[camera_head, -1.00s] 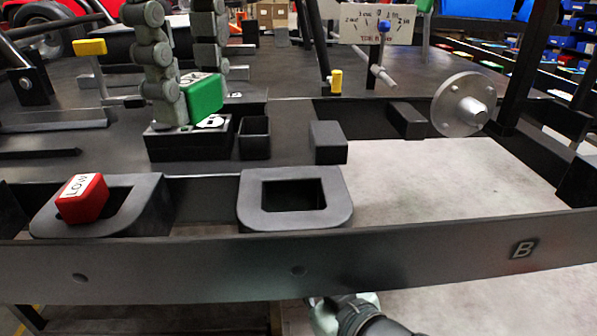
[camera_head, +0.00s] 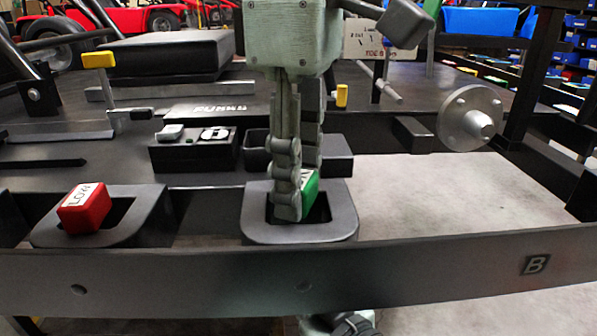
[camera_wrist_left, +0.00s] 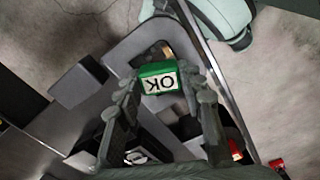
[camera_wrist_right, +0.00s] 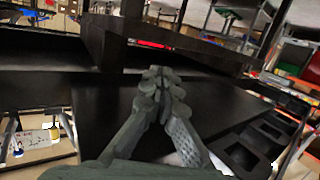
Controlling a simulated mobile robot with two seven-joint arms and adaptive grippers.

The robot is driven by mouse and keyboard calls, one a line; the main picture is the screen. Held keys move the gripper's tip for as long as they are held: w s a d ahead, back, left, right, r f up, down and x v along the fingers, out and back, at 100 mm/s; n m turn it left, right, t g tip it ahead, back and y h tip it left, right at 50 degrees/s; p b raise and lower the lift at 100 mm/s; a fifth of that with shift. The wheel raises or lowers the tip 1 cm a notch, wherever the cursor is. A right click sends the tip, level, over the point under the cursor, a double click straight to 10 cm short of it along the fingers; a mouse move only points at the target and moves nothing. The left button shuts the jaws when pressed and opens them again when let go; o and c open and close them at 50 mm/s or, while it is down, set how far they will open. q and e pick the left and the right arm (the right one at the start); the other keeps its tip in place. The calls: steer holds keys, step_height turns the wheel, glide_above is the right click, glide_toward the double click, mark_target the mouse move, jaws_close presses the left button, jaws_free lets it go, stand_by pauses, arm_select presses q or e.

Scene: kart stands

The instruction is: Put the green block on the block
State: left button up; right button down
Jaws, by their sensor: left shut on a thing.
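The green block (camera_head: 311,191) has a white label, which reads OK on the green block in the left wrist view (camera_wrist_left: 159,79). My left gripper (camera_head: 299,192) is shut on it, pointing down, with a finger on each side. The gripper and green block are at the opening of the right-hand dark grey holder block (camera_head: 258,232). The near finger hides part of the green block, and I cannot tell whether it touches the holder. My right gripper (camera_wrist_right: 165,88) looks shut and empty in the right wrist view, below the dark structure.
A front rail (camera_head: 180,280) marked B runs across. A black box (camera_head: 190,155) and a round metal hub (camera_head: 469,118) stand behind. Open floor shows at right.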

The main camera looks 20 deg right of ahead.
arm_select(q)
steer(key=shift+f, duration=0.15)
steer(key=o, duration=0.9)
arm_select(e)
steer(key=shift+a+r+t, duration=0.25)
steer(key=shift+r+t, duration=0.05)
steer(key=shift+r, duration=0.15)
arm_select(q)
step_height(320, 180, up, 12)
steer(key=shift+r+p, duration=0.2)
steer(key=shift+p, duration=0.75)
arm_select(e)
steer(key=s+d+f+g+h, duration=0.3)
steer(key=d+f+g, duration=0.2)
steer(key=f, duration=0.4)
steer(key=shift+d+f, duration=0.25)
steer(key=shift+d, duration=0.6)
steer(key=shift+s, duration=0.1)
